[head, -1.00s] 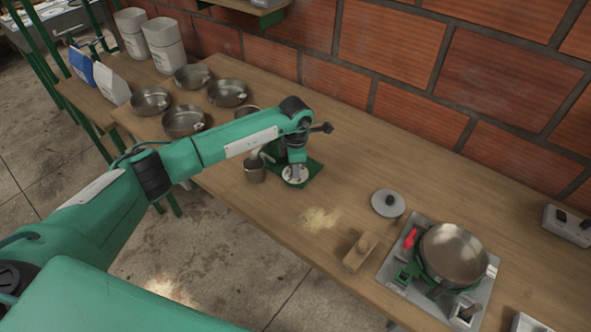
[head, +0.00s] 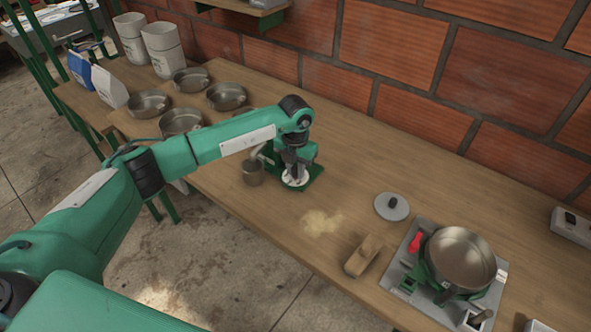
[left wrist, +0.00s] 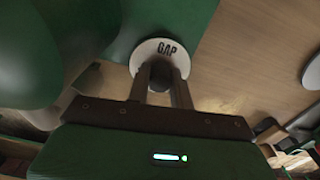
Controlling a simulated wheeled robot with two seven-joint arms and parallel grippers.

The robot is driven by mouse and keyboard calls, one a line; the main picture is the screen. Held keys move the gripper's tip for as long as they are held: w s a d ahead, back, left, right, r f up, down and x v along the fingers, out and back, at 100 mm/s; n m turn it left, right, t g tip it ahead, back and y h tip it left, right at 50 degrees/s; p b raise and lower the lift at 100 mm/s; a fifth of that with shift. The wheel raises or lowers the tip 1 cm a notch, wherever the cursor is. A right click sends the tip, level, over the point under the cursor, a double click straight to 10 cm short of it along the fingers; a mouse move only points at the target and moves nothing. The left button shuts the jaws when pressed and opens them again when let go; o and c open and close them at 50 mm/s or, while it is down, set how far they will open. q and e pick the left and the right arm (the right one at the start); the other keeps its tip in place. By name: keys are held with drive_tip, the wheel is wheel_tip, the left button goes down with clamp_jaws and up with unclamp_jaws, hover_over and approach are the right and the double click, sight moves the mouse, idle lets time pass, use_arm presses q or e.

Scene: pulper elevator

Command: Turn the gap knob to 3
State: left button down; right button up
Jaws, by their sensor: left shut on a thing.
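The gap knob (left wrist: 162,71) is a small dark knob on a round white dial (left wrist: 142,50) marked "GAP" in the left wrist view. My left gripper (left wrist: 160,84) has one finger on each side of the knob and is shut on it. In the head view my left gripper (head: 293,168) points down at the white dial (head: 297,183) on the green machine (head: 316,172). My wrist hides most of the machine and the knob. The dial's numbers and the knob's pointer cannot be read. My right gripper is not in view.
A metal cup (head: 253,173) stands just left of the machine. Several metal pans (head: 182,122) are behind it to the left. A powder patch (head: 320,222), a wooden block (head: 363,256), a lid (head: 391,207) and a burner with a pot (head: 461,258) are to the right.

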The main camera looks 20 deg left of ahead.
use_arm(q)
drive_tip(key=shift+n, duration=1.5)
drive_tip(key=shift+r+n, duration=0.1)
drive_tip(key=shift+n, duration=0.6)
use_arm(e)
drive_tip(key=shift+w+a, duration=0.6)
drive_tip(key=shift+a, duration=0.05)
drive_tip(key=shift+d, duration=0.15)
use_arm(q)
drive_tip(key=c, duration=1.2)
unclamp_jaws()
drive_tip(key=shift+c, duration=0.2)
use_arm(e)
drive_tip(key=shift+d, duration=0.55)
